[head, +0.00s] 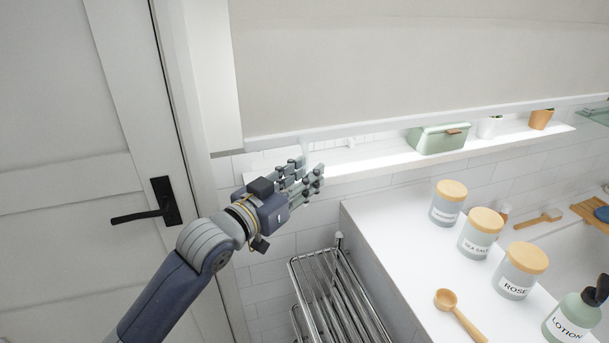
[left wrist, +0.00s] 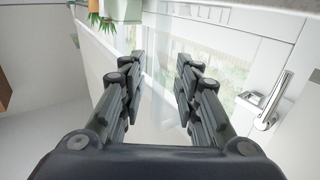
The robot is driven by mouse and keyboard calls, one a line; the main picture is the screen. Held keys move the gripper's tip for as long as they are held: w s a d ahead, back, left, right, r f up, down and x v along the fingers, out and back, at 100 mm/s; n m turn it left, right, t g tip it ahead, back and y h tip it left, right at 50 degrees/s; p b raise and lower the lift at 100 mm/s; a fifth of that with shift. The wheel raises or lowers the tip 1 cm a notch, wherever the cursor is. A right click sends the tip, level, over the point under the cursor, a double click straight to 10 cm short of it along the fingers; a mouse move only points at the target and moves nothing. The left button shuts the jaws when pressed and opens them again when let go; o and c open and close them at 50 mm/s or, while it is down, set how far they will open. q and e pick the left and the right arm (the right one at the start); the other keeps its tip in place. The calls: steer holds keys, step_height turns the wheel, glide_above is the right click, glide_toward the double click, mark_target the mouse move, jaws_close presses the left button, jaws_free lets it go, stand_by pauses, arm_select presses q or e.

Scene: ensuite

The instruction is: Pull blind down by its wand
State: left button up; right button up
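The beige blind (head: 400,60) fills the top of the head view, with its pale bottom rail (head: 400,122) above the window ledge. My left gripper (head: 310,178) is just below the rail's left part, fingers spread. In the left wrist view its two fingers (left wrist: 160,75) stand apart. A pale, see-through strip (left wrist: 161,62) shows between them, probably the wand; I cannot tell whether either finger touches it. In the head view the wand is hard to make out near the fingertips. My right gripper is not in view.
A green box (head: 436,139) and small pots stand on the white ledge (head: 375,160). A chrome rack (head: 335,290) is below my gripper; a door (head: 70,200) is left.

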arm_select(q)
steer(key=shift+f, duration=0.1)
steer(key=v, duration=1.2)
steer(key=shift+w+a, duration=0.1)
steer(key=shift+w, duration=0.05)
